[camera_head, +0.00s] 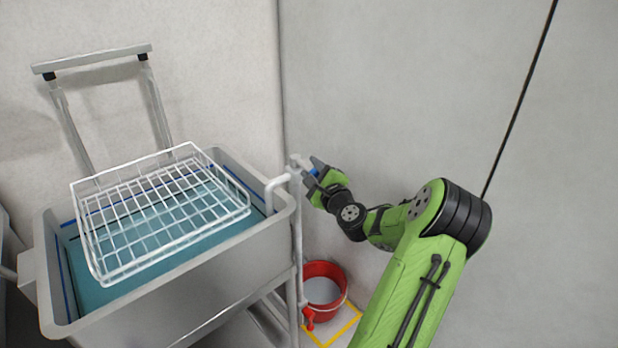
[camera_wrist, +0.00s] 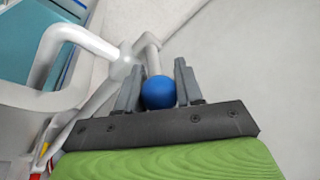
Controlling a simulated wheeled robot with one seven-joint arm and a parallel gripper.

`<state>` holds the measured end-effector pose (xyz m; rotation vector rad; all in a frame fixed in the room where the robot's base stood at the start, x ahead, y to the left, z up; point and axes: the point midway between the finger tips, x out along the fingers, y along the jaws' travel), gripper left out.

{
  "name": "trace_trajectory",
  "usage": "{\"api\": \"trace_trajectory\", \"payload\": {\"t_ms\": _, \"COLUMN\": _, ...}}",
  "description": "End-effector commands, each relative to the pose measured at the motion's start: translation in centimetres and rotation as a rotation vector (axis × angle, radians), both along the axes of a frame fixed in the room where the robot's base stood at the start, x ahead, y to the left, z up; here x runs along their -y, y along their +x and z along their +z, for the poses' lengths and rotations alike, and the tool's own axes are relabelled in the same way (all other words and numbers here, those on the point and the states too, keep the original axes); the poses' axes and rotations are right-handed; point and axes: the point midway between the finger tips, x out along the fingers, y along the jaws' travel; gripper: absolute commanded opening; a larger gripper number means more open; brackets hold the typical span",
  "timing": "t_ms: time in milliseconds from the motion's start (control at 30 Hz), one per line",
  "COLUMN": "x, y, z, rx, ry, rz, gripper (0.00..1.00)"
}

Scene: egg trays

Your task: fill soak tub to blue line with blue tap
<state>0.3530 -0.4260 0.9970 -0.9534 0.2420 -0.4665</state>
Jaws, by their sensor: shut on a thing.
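The grey soak tub (camera_head: 282,225) stands at the left with blue-green water (camera_head: 105,288) in it. A blue line (camera_head: 68,265) runs along its inner wall, a little above the water where I can see it. The white tap pipe (camera_head: 297,230) rises at the tub's right corner, and its spout (camera_head: 277,183) bends over the rim. My gripper (camera_head: 314,172) is at the blue tap (camera_head: 315,174) on top of the pipe. In the wrist view my gripper (camera_wrist: 158,90) is shut on the round blue tap knob (camera_wrist: 158,92). Whether water runs from the spout cannot be told.
A white wire basket (camera_head: 165,212) sits over the tub. A metal rail frame (camera_head: 95,60) stands behind it. A red bucket (camera_head: 338,306) stands on the floor in a yellow outline, near a red tap (camera_head: 309,318) low on the pipe. Walls close in behind.

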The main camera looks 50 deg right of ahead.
Motion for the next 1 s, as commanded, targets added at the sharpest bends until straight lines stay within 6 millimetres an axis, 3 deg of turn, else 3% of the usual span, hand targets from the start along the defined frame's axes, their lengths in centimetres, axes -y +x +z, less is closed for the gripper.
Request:
{"api": "trace_trajectory", "payload": {"t_ms": 200, "x": 0.73, "y": -0.25, "z": 0.05, "rx": -0.004, "ry": 0.001, "rz": 0.094, "gripper": 0.00}}
{"api": "trace_trajectory", "payload": {"t_ms": 500, "x": 0.74, "y": -0.27, "z": -0.03, "rx": -0.005, "ry": 0.000, "rz": 0.102, "gripper": 0.00}}
{"api": "trace_trajectory", "payload": {"t_ms": 533, "x": 0.74, "y": -0.27, "z": -0.03, "rx": -0.005, "ry": 0.000, "rz": 0.102, "gripper": 0.39}}
{"api": "trace_trajectory", "payload": {"t_ms": 667, "x": 0.73, "y": -0.26, "z": -0.03, "rx": -0.005, "ry": 0.000, "rz": 0.102, "gripper": 0.59}}
{"api": "trace_trajectory", "payload": {"t_ms": 1000, "x": 0.55, "y": -0.65, "z": -0.06, "rx": -0.006, "ry": 0.002, "rz": 0.101, "gripper": 0.61}}
